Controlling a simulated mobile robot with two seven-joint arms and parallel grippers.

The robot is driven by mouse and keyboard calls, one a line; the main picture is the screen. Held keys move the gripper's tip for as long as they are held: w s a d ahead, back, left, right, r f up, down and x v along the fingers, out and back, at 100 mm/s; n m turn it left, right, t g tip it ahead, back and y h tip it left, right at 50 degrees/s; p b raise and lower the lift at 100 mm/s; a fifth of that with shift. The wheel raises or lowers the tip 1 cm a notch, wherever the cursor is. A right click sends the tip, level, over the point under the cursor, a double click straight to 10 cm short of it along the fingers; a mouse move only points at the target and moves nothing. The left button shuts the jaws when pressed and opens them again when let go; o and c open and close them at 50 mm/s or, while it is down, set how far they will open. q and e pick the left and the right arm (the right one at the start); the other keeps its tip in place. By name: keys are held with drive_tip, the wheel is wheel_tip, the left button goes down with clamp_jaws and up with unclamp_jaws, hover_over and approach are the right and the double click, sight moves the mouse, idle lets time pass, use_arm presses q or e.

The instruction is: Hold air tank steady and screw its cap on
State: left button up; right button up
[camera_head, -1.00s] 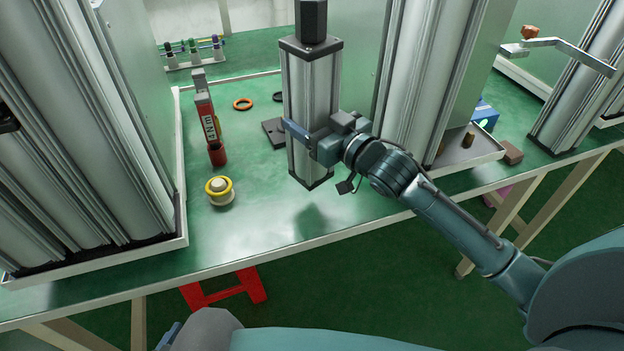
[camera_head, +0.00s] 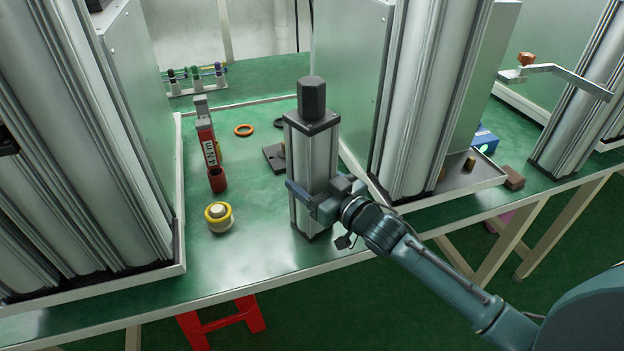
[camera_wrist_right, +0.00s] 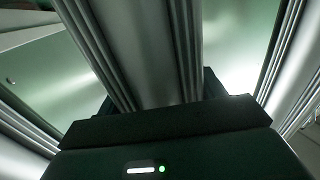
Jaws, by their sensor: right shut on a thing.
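The air tank (camera_head: 318,165) is a tall, silver, square-sided column with dark end plates. Its dark hexagonal cap (camera_head: 311,98) sits on the top plate; whether it is tight I cannot tell. My right gripper (camera_head: 312,200) is shut on the lower part of the tank, which stands upright near the table's front edge. Its base appears at or just above the tabletop; contact is not clear. In the right wrist view the silver tank body (camera_wrist_right: 158,50) rises from the dark gripper, whose fingertips are hidden. My left gripper is not in view.
A white-and-yellow round part (camera_head: 219,217) and a red tool (camera_head: 209,155) stand to the left on the green table (camera_head: 265,250). An orange ring (camera_head: 244,130) and a dark block (camera_head: 273,157) lie behind. Large silver columns (camera_head: 430,100) flank both sides.

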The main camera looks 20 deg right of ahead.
drive_tip(key=shift+r, duration=0.2)
drive_tip(key=shift+f, duration=0.15)
drive_tip(key=o, duration=1.9)
drive_tip(key=shift+f, duration=0.1)
drive_tip(key=v, duration=1.2)
